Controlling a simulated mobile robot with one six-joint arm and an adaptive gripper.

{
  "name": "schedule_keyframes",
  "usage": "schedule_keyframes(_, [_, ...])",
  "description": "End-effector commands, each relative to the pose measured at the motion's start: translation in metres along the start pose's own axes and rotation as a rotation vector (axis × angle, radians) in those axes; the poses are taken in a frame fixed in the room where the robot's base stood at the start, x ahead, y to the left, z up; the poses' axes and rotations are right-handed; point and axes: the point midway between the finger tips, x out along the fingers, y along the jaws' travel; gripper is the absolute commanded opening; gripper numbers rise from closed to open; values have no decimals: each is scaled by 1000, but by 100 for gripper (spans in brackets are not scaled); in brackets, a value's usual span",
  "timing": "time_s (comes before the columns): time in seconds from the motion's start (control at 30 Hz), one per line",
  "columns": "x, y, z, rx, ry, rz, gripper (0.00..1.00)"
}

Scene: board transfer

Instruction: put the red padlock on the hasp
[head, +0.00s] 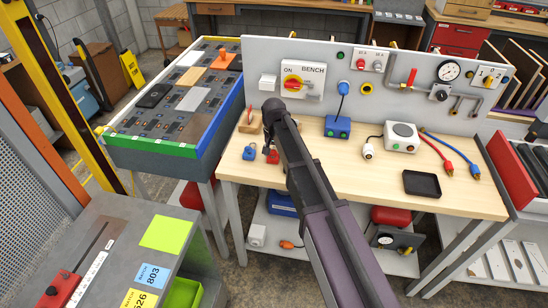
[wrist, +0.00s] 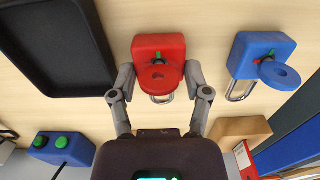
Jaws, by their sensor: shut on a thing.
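The red padlock (wrist: 158,47) sits between the two fingers of my gripper (wrist: 160,76) in the wrist view, with its metal shackle toward my palm and a red disc on its face. The fingers are shut on its sides. In the head view the red padlock (head: 272,157) shows at the bench's left, partly behind my arm. I cannot tell whether it touches the bench. The hasp cannot be made out for certain. A red and yellow isolator switch (head: 293,85) marked BENCH is on the upright panel.
A blue padlock (head: 249,153) lies beside the red one; it also shows in the wrist view (wrist: 258,52). A wooden block (wrist: 240,130) and a blue button box (head: 338,127) stand nearer the panel. A black tray (head: 422,184) lies at the bench's right.

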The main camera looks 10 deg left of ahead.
Motion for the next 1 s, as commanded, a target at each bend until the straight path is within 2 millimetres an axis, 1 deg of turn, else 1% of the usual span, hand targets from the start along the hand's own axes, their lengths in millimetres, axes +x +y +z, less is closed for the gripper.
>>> schedule_keyframes(0.13, [-1, 0, 0, 0, 0, 0, 15])
schedule_keyframes(0.27, [-6, 0, 0, 0, 0, 0, 15])
schedule_keyframes(1.0, [-48, 0, 0, 0, 0, 0, 15])
